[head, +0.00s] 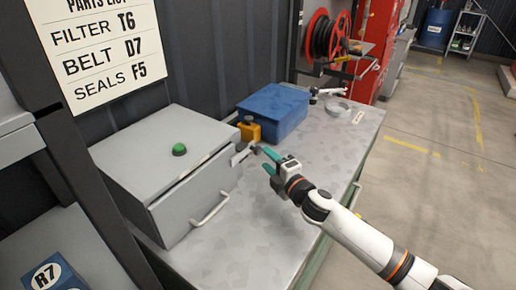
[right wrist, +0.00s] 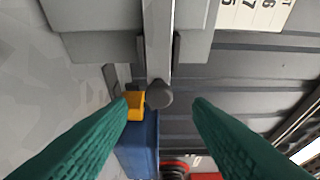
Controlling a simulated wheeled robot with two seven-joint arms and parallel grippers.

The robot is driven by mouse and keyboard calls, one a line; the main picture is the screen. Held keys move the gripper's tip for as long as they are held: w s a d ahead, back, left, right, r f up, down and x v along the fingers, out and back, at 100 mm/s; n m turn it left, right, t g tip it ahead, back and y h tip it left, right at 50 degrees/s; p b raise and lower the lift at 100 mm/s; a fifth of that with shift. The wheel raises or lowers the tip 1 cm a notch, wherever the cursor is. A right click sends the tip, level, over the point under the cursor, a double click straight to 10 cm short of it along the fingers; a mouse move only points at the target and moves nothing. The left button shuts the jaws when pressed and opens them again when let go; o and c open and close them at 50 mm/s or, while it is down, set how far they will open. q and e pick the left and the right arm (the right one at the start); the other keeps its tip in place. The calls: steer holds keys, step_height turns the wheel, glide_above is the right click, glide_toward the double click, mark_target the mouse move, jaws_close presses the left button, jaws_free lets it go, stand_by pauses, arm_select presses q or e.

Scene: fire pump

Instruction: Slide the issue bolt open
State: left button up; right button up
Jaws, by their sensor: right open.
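The issue bolt (head: 243,154) is a light metal bar on the right side of a grey cabinet (head: 168,165). In the right wrist view the bolt's bar (right wrist: 158,45) runs down from the top between dark guides and ends in a round dark knob (right wrist: 159,95). My right gripper (head: 267,161) has teal fingers, is open and empty, and points left at the bolt, close to its knob. In the right wrist view the knob lies between the fingers in the picture; I cannot tell whether it is within their reach. My left gripper is not in view.
The metal bench top (head: 300,225) is clear in front. A hose reel (head: 327,37) is at the back.

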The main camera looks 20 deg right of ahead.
mark_target(259, 152)
steer(key=x, duration=0.5)
steer(key=shift+w+a, duration=0.2)
steer(key=shift+w, duration=0.4)
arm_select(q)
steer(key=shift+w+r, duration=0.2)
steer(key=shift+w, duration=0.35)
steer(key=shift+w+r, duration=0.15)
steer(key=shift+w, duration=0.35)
arm_select(e)
steer(key=shift+c, duration=0.3)
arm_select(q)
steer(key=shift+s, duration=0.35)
arm_select(e)
jaws_close()
